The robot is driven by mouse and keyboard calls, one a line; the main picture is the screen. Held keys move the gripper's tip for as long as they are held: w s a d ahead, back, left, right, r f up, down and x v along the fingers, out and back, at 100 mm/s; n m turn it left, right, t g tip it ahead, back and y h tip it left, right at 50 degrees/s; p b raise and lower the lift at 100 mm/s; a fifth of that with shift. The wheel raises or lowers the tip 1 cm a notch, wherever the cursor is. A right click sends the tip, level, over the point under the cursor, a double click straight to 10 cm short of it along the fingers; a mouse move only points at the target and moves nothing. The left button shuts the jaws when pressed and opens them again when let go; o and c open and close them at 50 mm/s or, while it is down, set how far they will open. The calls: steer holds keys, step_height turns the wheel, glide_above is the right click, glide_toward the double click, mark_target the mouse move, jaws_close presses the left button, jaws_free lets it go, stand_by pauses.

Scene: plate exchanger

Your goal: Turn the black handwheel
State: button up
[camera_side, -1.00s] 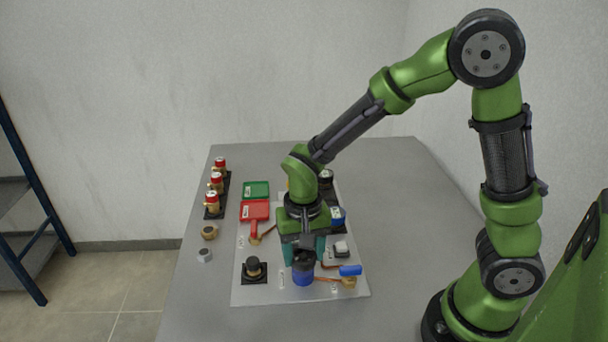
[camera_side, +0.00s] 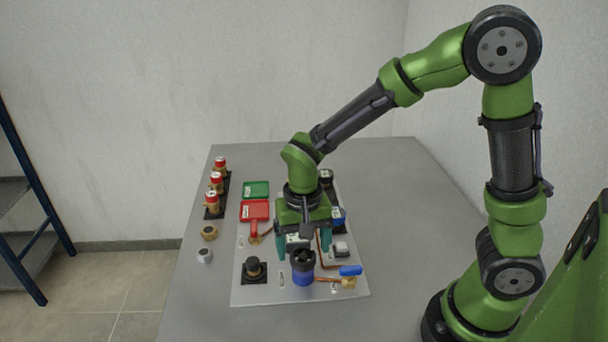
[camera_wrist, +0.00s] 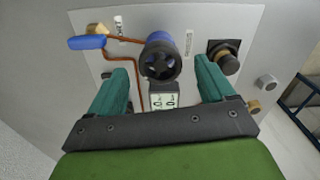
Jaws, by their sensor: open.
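A black spoked handwheel (camera_side: 303,258) sits on top of an upright blue cylinder (camera_side: 303,277) near the front of the light panel (camera_side: 262,294). In the wrist view, the handwheel (camera_wrist: 160,65) faces the camera, with its spokes and openings showing and the blue body behind it. My gripper (camera_side: 303,243) has its teal fingers spread and empty, just behind and above the handwheel in the side view. In the wrist view, the open gripper (camera_wrist: 163,70) has one finger on each side of the wheel's line, with a clear gap to the wheel.
A black knob (camera_side: 254,267) on a square base stands left of the wheel. A blue-handled valve (camera_side: 350,270) with copper pipe is at right. A small display (camera_wrist: 164,100) sits between the fingers. Red tray (camera_side: 254,210) and green tray (camera_side: 256,190) lie behind.

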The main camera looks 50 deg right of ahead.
mark_target(302, 255)
step_height(302, 255, up, 15)
stand_by(0.5)
steer(key=s+d+r+n+t+y, duration=0.1)
steer(key=s+d+n+t+y, duration=0.1)
steer(key=s+d+t, duration=0.3)
steer(key=s+n+t, duration=0.1)
steer(key=s+t, duration=0.1)
steer(key=s, duration=0.2)
steer(key=shift+r, duration=0.25)
steer(key=shift+s, duration=0.1)
steer(key=shift+c, duration=0.4)
stand_by(0.7)
